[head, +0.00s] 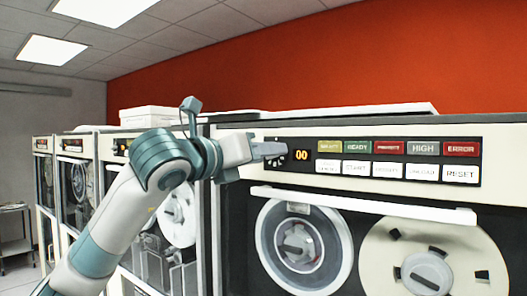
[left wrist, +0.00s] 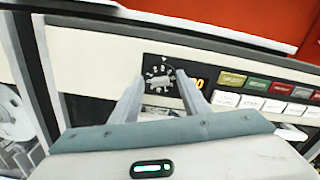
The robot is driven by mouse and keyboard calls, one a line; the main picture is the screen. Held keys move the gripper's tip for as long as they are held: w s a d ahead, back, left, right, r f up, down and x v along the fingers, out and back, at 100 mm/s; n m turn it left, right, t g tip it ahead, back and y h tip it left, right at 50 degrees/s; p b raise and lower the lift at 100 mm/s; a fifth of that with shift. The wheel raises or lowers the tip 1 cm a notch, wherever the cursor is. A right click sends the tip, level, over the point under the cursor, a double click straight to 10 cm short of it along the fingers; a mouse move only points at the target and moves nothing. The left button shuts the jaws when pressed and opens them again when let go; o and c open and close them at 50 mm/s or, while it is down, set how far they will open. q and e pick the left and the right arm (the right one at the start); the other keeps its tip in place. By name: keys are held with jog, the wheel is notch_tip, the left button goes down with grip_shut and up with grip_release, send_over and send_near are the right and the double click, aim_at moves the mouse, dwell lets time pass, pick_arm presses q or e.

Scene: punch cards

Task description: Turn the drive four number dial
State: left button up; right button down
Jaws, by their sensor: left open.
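The number dial (left wrist: 159,84) is a small knob ringed by white marks on the black control panel of the nearest tape drive. In the left wrist view it shows between the two fingers of my left gripper (left wrist: 161,77). In the head view my left gripper (head: 277,150) reaches in from the left, in front of the dial, and hides part of it. The fingers are apart, one on each side of the knob; I cannot tell whether they touch it. My right gripper is in neither view.
An orange 00 display (head: 301,155) sits just right of the dial. Rows of coloured and white buttons (head: 460,173) follow it. Below, a white ledge (head: 365,204) juts out above the tape reels (head: 303,247). More tape drives (head: 77,180) stand to the left.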

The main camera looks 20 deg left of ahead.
pick_arm(q)
grip_shut()
